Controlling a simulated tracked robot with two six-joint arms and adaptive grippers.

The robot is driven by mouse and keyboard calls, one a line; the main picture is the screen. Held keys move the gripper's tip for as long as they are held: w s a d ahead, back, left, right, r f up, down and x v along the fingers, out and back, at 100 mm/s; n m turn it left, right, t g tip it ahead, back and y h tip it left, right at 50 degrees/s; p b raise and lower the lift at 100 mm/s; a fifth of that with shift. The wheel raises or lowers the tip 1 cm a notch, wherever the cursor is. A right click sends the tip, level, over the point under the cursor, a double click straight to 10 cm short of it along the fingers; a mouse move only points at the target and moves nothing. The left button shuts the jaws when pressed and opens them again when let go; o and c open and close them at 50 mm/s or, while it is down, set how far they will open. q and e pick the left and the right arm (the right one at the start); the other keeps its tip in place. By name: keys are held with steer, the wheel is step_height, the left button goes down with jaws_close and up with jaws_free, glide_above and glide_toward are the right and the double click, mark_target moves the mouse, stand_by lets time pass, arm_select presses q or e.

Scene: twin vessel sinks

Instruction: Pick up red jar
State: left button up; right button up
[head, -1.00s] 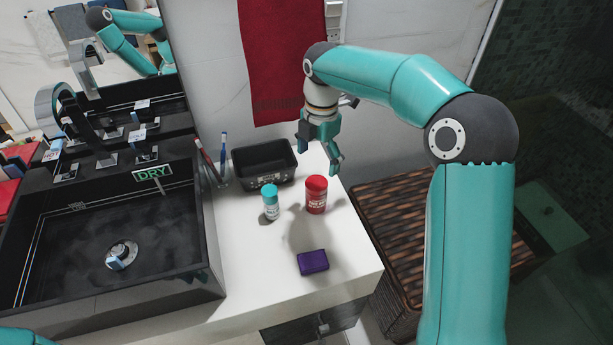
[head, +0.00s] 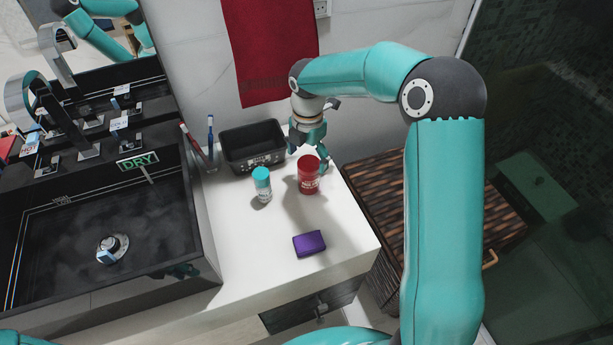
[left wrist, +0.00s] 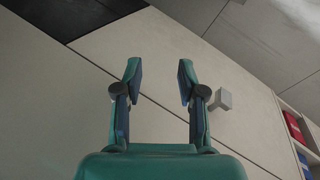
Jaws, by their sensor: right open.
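The red jar (head: 308,177) stands upright on the white counter in the head view. My right gripper (head: 308,162) is open, just above and behind the jar, with its fingers close around the lid area. Part of the fingertips is hidden behind the jar, and I cannot tell whether they touch it. My left gripper (left wrist: 159,78) shows in the left wrist view, with its two fingers apart and nothing between them.
A teal-capped bottle (head: 262,185) stands just left of the jar. A black bin (head: 253,149) is behind them. A purple box (head: 309,244) lies in front. A black sink (head: 100,245) is at left, a wicker basket (head: 385,190) at right.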

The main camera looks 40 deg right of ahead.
steer(key=f, duration=0.2)
steer(key=s+f, duration=0.1)
steer(key=f, duration=0.1)
steer(key=shift+a, duration=0.15)
steer(key=shift+w+f, duration=0.1)
steer(key=shift+f, duration=0.55)
steer(key=c, duration=1.3)
steer(key=shift+r, duration=0.1)
steer(key=shift+c, duration=0.2)
